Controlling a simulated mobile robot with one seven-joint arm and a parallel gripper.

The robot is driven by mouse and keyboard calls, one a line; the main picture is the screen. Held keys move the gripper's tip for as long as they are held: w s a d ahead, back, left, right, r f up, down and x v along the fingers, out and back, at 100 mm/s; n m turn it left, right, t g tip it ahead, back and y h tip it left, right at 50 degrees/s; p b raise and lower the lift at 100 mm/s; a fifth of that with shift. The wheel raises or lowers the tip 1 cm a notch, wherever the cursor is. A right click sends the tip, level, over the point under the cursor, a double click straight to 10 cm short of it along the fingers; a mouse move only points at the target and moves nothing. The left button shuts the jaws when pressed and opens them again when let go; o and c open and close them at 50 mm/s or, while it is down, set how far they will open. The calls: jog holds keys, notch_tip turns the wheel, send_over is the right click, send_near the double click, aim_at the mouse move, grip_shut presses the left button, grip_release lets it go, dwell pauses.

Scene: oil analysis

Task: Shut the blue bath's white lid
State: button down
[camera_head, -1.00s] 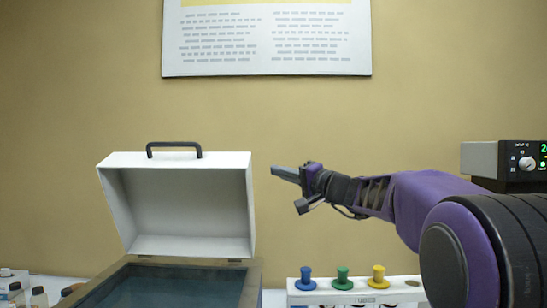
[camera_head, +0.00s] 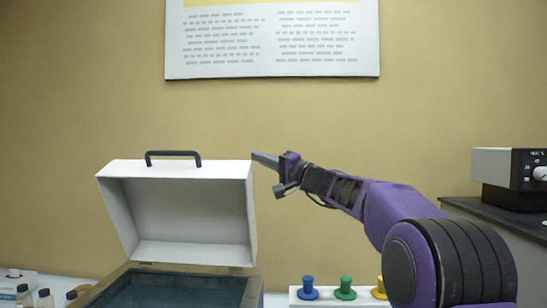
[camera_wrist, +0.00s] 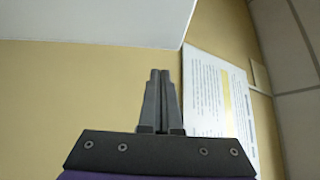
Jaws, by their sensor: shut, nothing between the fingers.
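The white lid (camera_head: 185,210) of the bath stands open, tilted up at the back of the bath, with a dark handle (camera_head: 173,154) on its top edge. The bath (camera_head: 180,287) shows its brown rim and dark bluish liquid below, with its lower body mostly cut off by the picture. My gripper (camera_head: 262,159) is shut and empty, pointing left at the lid's upper right corner. In the head view its tips overlap or nearly meet that corner; contact cannot be told. In the wrist view the shut fingers (camera_wrist: 160,78) show with a white surface above left.
A white rack with blue, green and yellow knobs (camera_head: 345,287) stands right of the bath, below my arm. Small bottles (camera_head: 45,297) stand at the left. A grey instrument (camera_head: 510,170) sits on a dark surface at the right. A poster (camera_head: 272,40) hangs on the wall.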

jog(key=s, duration=0.1)
jog(key=s+f, duration=0.1)
jog(key=s, duration=0.1)
jog(key=shift+s+f, duration=0.3)
jog(key=shift+f+b, duration=0.1)
jog(key=shift+b, duration=0.25)
